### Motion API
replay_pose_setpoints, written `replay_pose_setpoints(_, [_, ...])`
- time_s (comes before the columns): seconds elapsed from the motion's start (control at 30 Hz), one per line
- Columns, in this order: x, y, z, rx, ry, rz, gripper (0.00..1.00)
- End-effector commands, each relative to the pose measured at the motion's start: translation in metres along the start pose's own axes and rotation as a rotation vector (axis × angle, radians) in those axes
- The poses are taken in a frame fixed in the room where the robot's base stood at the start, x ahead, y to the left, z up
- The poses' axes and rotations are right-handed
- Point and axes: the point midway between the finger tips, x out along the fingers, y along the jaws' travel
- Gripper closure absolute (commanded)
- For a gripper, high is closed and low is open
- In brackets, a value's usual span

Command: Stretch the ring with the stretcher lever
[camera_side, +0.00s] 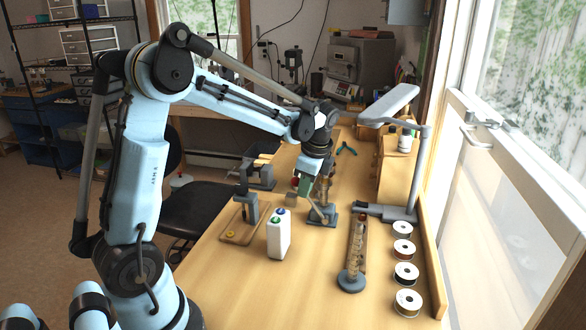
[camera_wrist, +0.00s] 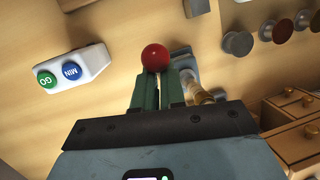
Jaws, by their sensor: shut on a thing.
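My gripper (camera_wrist: 158,88) has its green fingers closed around the lever just below its red ball knob (camera_wrist: 155,56), which pokes out past the fingertips. In the side view my gripper (camera_side: 304,187) is low over the bench, at the stretcher. The stretcher has a blue-grey base (camera_side: 322,216), partly hidden under my gripper; a brass-coloured part (camera_wrist: 200,93) of it shows beside the fingers in the wrist view. I cannot make out a ring on it. A white box (camera_side: 279,241) with a green GO and a blue MIN button stands left of the stretcher.
A small wooden tray (camera_side: 238,238) with a grey upright device and a small yellow piece lies left. A graduated stand with a round base (camera_side: 351,281) is in front right. Several spools (camera_side: 406,272) line the right edge. A grey lamp (camera_side: 405,212) stands behind.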

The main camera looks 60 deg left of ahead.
Motion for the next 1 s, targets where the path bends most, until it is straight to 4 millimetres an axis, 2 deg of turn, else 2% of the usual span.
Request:
replay_pose_setpoints(0.03, [-0.0009,-0.0029,-0.0057,0.0,0.015,-0.012,1.0])
replay_pose_setpoints(0.43, [-0.0009,-0.0026,-0.0076,0.003,0.018,-0.012,1.0])
replay_pose_setpoints(0.47, [-0.0008,-0.0025,-0.0077,0.003,0.018,-0.012,0.89])
replay_pose_setpoints(0.5, [-0.0008,-0.0023,-0.0078,0.003,0.018,-0.011,0.83])
replay_pose_setpoints(0.6, [-0.0007,-0.0021,-0.0068,0.003,0.016,-0.01,0.68])
replay_pose_setpoints(0.63, [-0.0007,-0.002,-0.0065,0.003,0.015,-0.009,0.65])
replay_pose_setpoints(1.0, [-0.0056,-0.0016,-0.0045,0.003,0.011,-0.008,0.65])
